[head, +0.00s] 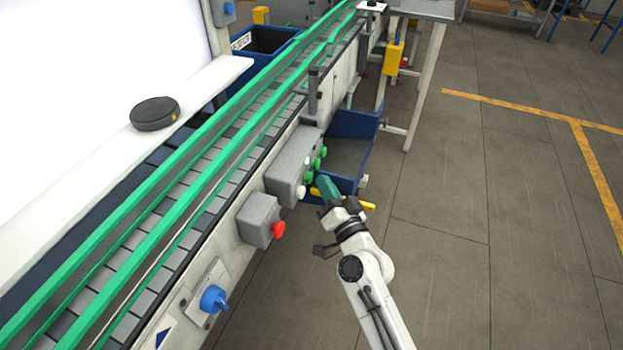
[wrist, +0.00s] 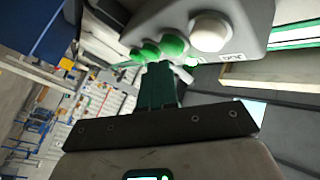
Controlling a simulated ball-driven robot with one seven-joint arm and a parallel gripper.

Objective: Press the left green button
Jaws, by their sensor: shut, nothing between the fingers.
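A grey control box (head: 287,168) on the conveyor's side carries a row of green buttons and a white button (head: 300,192) at the end nearer the head camera. The green button beside the white one (head: 308,178) also shows in the wrist view (wrist: 174,45), with more green buttons (wrist: 150,50) farther along. My gripper (head: 327,188) is shut and empty, with its teal fingers just right of the box in the head view. In the wrist view its fingertips (wrist: 158,68) appear just below the green buttons. I cannot tell whether they touch any button.
A red button on a grey box (head: 259,221) and a blue knob (head: 213,299) are nearer along the conveyor (head: 200,190). A blue bin (head: 352,124) stands just beyond my gripper, with a yellow bar (head: 368,205) close by. The floor to the right is clear.

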